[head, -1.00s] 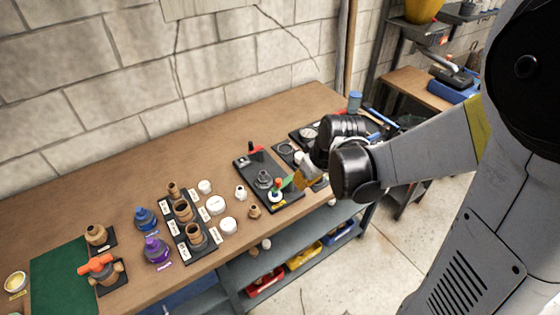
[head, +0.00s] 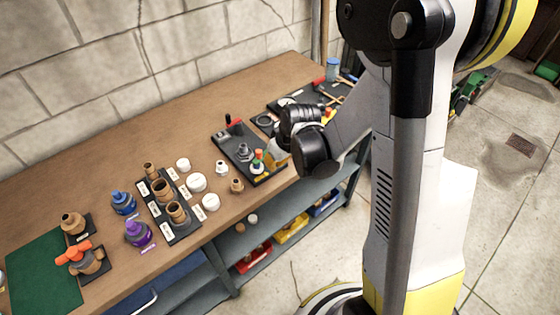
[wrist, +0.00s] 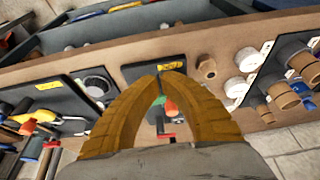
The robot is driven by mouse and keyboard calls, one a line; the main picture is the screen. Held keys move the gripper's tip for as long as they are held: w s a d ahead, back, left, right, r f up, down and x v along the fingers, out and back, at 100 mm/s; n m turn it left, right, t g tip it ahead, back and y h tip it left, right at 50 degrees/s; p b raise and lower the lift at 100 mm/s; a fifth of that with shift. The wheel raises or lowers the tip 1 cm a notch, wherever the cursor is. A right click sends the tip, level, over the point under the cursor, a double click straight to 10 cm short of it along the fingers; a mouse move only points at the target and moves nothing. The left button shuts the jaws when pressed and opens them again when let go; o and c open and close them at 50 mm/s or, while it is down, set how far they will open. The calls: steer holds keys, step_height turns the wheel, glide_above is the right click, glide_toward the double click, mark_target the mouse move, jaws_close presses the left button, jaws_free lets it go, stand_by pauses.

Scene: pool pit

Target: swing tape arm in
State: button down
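A black board (head: 228,145) with a grey fitting, a red-topped lever (head: 235,123) and a small upright green and orange part (head: 257,160) sits near the bench's front edge. My gripper (head: 279,150) is just right of that part, mostly hidden behind my wrist in the head view. In the wrist view my two yellow-brown fingers (wrist: 160,79) curve together with their tips almost meeting over the board (wrist: 136,72). The green and orange part (wrist: 170,106) shows in the gap between them. I cannot tell whether the tips touch it. No separate tape arm can be made out clearly.
Another black board with a ring (head: 266,119) lies beyond the gripper. Coloured bins (head: 292,229) sit on the shelf below.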

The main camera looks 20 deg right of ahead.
mark_target(258, 155)
steer(key=shift+w+a+r, duration=0.1)
steer(key=shift+w+a, duration=0.2)
steer(key=shift+w, duration=0.5)
steer(key=shift+w+a, duration=0.25)
steer(key=shift+w, duration=0.5)
steer(key=shift+w+a+m+b, duration=0.25)
steer(key=shift+a+m+b, duration=0.2)
steer(key=shift+m, duration=0.45)
steer(key=shift+w+a+m+h, duration=0.15)
steer(key=shift+m+h, duration=0.15)
steer(key=shift+w+a+m+h+b, duration=0.3)
steer(key=shift+w+m+b, duration=0.05)
steer(key=shift+m, duration=0.35)
steer(key=shift+w+a+m+h+b, duration=0.3)
steer(key=shift+m+b, duration=0.05)
steer(key=shift+m, duration=0.35)
steer(key=shift+w+a+m+h+b, duration=0.3)
steer(key=shift+w+m, duration=0.25)
steer(key=shift+m, duration=0.4)
steer(key=shift+w+a+m+h+b, duration=0.2)
steer(key=shift+w+m+h, duration=0.25)
steer(key=shift+m, duration=0.5)
steer(key=shift+w, duration=0.5)
